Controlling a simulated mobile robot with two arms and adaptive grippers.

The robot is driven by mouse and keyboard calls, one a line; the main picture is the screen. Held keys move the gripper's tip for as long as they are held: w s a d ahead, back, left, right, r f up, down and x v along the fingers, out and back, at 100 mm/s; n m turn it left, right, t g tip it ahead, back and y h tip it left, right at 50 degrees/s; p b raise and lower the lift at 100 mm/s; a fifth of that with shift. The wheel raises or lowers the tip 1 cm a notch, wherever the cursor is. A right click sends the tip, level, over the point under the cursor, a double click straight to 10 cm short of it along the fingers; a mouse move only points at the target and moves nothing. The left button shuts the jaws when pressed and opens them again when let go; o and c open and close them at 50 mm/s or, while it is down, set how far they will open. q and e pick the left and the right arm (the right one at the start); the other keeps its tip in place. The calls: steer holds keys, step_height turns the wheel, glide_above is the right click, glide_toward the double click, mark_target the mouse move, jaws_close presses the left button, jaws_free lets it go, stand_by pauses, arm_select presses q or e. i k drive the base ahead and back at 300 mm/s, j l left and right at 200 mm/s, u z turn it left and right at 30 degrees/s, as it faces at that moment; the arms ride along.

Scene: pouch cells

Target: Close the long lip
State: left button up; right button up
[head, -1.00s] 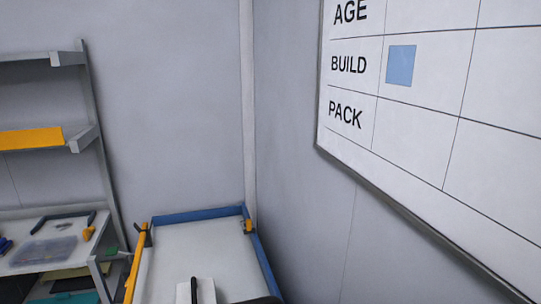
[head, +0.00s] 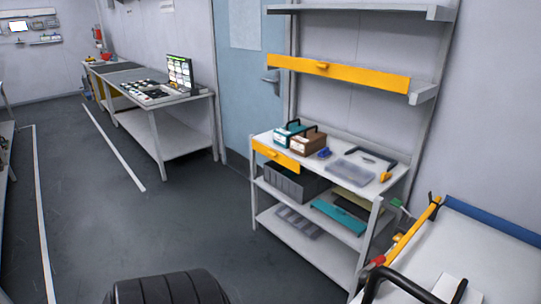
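A white-topped bench (head: 478,240) is cut off at the lower right of the head view. A yellow strip (head: 415,230) runs along its left edge and a blue strip (head: 495,222) along its back edge. I cannot tell which part is the long lip, or whether it is open. A black curved bar (head: 400,279) and a white piece (head: 448,289) show at the bench's near side, partly out of frame. Neither of my grippers shows in the view.
A grey shelf unit (head: 300,147) stands left of the bench, holding boxes (head: 307,143), a clear tray (head: 352,172) and bins. A long table (head: 150,110) stands farther back, left of a blue door (head: 248,80). Dark open floor (head: 110,215) lies left of the shelf unit.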

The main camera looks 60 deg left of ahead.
mark_target(295, 167)
steer(key=u, duration=2)
steer(key=i+j, duration=0.3)
steer(key=i, duration=0.2)
steer(key=i+j, duration=0.3)
steer(key=i, duration=0.2)
steer(key=i+j, duration=0.3)
steer(key=i, duration=0.15)
